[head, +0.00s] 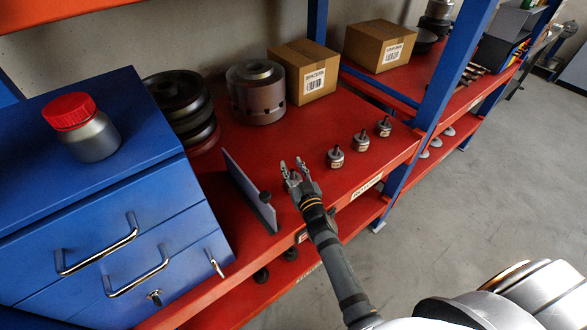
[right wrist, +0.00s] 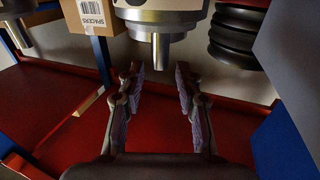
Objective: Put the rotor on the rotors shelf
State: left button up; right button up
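Three small silver rotors with dark upright shafts, the nearest (head: 335,157), stand in a row on the red shelf (head: 310,125). A label (head: 366,187) is on its front edge, too small to read surely. My right gripper (head: 292,164) is over this shelf, left of the row, its fingers apart. In the right wrist view, which appears upside down, the open fingers (right wrist: 158,75) have nothing clamped between them. My left gripper is not in view.
A grey upright divider (head: 248,190) stands left of my gripper. Behind are a large metal hub (head: 256,92), black wheels (head: 180,105) and a cardboard spacers box (head: 304,72). A blue drawer cabinet (head: 95,205) with a red-lidded jar (head: 85,128) is at left. Blue posts (head: 445,80) frame the shelf.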

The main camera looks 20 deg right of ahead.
jog(key=shift+s+f+p, duration=0.15)
jog(key=shift+f+p, duration=0.2)
jog(key=shift+r+p, duration=0.5)
jog(key=s, duration=1.1)
jog(key=shift+s+d, duration=0.2)
jog(key=shift+s, duration=0.15)
jog(key=shift+r, duration=0.1)
jog(key=shift+d, duration=0.15)
